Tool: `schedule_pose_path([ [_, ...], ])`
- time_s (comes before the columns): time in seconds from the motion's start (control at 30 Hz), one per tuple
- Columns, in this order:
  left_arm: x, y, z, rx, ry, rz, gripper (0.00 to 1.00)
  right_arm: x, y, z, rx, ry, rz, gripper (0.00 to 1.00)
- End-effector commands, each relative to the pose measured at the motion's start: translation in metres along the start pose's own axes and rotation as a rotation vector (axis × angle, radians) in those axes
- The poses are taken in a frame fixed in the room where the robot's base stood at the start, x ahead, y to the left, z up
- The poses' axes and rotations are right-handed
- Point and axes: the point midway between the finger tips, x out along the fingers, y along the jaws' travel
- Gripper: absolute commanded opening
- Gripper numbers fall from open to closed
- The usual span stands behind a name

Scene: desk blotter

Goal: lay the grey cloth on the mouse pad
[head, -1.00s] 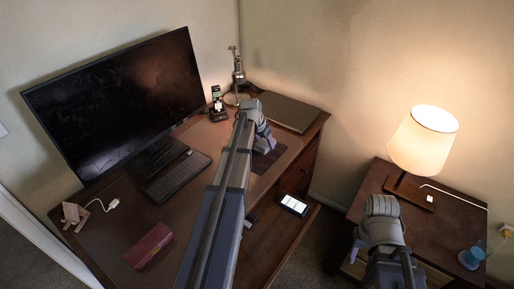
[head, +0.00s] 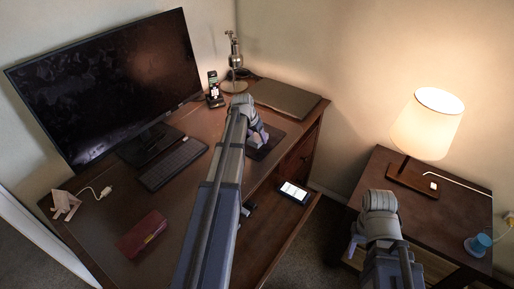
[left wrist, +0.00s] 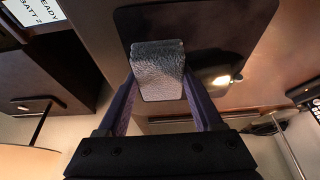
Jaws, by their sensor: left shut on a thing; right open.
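The grey cloth (left wrist: 158,72) is a small folded, textured piece between the fingers of my left gripper in the left wrist view. My left gripper (head: 256,140) is shut on it, over the dark mouse pad (head: 268,147) at the right part of the desk. The mouse pad also shows behind the cloth in the left wrist view (left wrist: 215,35). I cannot tell whether the cloth touches the pad. In the head view my gripper hides most or all of the cloth. My right gripper (head: 355,248) is open and empty, in front of the side table.
The desk (head: 205,125) holds a monitor (head: 110,85), a keyboard (head: 172,164), a dark red case (head: 142,234), a closed laptop (head: 285,98) and a handset (head: 213,88). A lit phone (head: 293,192) lies at a lower level right of my left arm. A lamp (head: 428,122) stands on the side table.

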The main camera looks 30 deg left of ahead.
Motion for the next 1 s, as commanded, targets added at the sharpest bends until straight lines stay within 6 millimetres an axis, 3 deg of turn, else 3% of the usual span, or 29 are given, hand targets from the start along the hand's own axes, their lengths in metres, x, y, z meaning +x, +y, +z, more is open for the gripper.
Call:
schedule_pose_path([
  [0.13,0.004,0.000,0.002,0.000,0.000,0.000,0.23,0.005,0.000,0.000,0.000,0.000,0.000,0.50],
  [0.43,0.035,0.000,0.015,0.000,0.000,0.000,0.23,0.038,-0.004,-0.002,0.000,0.000,0.000,0.50],
  [0.87,0.037,0.000,0.015,0.000,0.000,0.000,0.23,0.040,-0.004,-0.002,-0.001,0.000,0.000,0.50],
  [0.9,0.036,0.000,0.015,0.000,0.000,0.000,0.71,0.039,-0.004,-0.002,-0.001,0.000,0.000,0.50],
  [1.0,0.036,0.000,0.015,0.000,0.000,0.000,0.82,0.038,-0.004,-0.002,-0.001,0.000,0.000,0.50],
])
